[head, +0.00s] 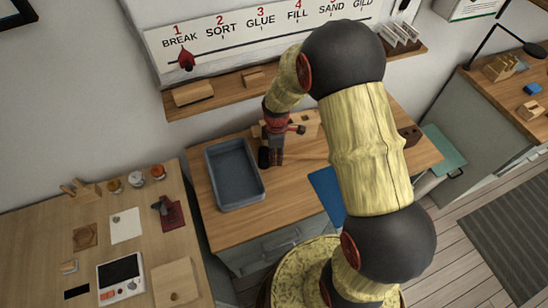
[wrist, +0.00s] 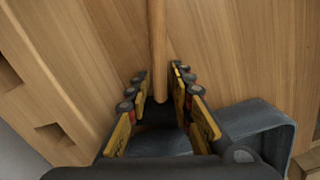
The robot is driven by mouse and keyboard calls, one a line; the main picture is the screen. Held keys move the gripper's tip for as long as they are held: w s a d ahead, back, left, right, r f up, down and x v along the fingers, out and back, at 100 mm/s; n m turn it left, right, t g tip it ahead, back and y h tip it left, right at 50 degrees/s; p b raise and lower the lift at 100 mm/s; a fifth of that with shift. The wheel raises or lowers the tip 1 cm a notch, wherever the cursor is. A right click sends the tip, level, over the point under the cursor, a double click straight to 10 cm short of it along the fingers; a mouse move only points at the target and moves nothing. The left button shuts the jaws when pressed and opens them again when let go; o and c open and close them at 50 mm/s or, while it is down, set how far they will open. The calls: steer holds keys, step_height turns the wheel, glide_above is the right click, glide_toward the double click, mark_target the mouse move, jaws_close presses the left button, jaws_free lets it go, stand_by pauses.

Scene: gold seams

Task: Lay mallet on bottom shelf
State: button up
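The mallet lies on the wooden workbench (head: 225,229). Its dark head (head: 263,157) shows just left of my gripper in the head view. Its wooden handle (wrist: 157,45) runs down from the top of the wrist view to between my fingers. My gripper (head: 277,160) points down at the bench. In the wrist view its fingers (wrist: 159,92) stand apart on both sides of the handle, with gaps visible. The dark shape beyond the handle's end is partly hidden by the gripper. A wall shelf (head: 225,96) runs above the bench; I cannot tell which shelf is the bottom one.
A grey-blue tray (head: 257,201) stands on the bench left of my gripper; its rim also shows in the wrist view (wrist: 285,125). A slotted wooden block (wrist: 60,138) is close by. A blue sheet (head: 326,190) lies to the right. A cluttered table (head: 140,255) stands at left.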

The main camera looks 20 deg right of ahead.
jaws_close()
stand_by(0.5)
steer(key=shift+r, duration=0.85)
steer(key=s+d+r+p, duration=0.3)
steer(key=s+d+r, duration=0.5)
steer(key=s+r, duration=0.3)
steer(key=shift+d+r, duration=0.2)
steer(key=shift+d, duration=0.15)
